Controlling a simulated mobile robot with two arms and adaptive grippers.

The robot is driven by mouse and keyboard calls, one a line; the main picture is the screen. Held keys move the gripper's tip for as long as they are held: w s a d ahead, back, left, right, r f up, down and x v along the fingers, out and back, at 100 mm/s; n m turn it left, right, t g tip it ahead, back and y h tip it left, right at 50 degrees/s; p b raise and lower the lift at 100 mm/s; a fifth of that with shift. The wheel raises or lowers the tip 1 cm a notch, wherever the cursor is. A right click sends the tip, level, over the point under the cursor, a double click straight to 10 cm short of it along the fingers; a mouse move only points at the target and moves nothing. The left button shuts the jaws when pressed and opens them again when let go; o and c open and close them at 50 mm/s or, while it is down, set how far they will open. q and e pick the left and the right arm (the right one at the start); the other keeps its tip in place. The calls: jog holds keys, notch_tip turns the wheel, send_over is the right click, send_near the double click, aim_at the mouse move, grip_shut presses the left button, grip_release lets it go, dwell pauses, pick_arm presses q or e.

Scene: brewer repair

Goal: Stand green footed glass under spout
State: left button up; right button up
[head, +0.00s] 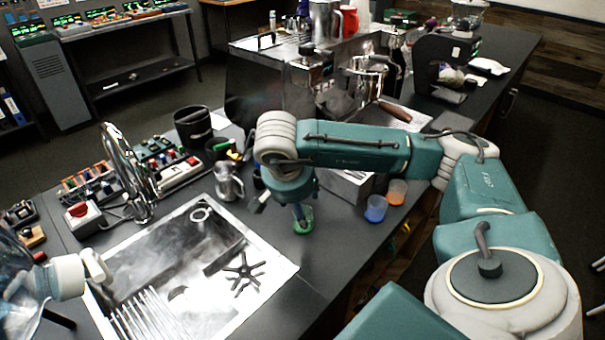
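A small green glass (303,222) stands on the dark counter, right of the sink. Its foot is too small to make out. My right gripper (299,210) reaches down from above, its tip at the glass and overlapping its top. I cannot tell whether its fingers are closed on the glass. The espresso machine (262,92) stands behind my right arm, with a portafilter (385,108) at its front. A curved chrome tap (127,165) stands at the left by the sink. I cannot tell which one is the spout meant. My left gripper is not in view.
An orange cup (397,190) and a blue cup (376,209) stand right of the green glass. A metal pitcher (229,183) stands left of my gripper. The metal sink (205,290) fills the front left. A large clear bottle (18,283) is at the left edge.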

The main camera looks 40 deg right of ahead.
jog(key=p+x, duration=0.1)
jog(key=x, duration=0.2)
jog(key=shift+d+f+p, duration=0.2)
jog(key=shift+f+p, duration=0.05)
jog(key=shift+p, duration=0.05)
jog(key=shift+d+f, duration=0.15)
jog(key=shift+f, duration=0.3)
jog(key=c, duration=1.3)
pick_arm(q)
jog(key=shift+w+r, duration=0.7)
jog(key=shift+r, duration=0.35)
pick_arm(e)
jog(key=shift+w+r, duration=0.1)
jog(key=shift+r, duration=0.1)
jog(key=shift+r, duration=0.65)
notch_tip(320, 180, up, 18)
jog(key=shift+r, duration=0.25)
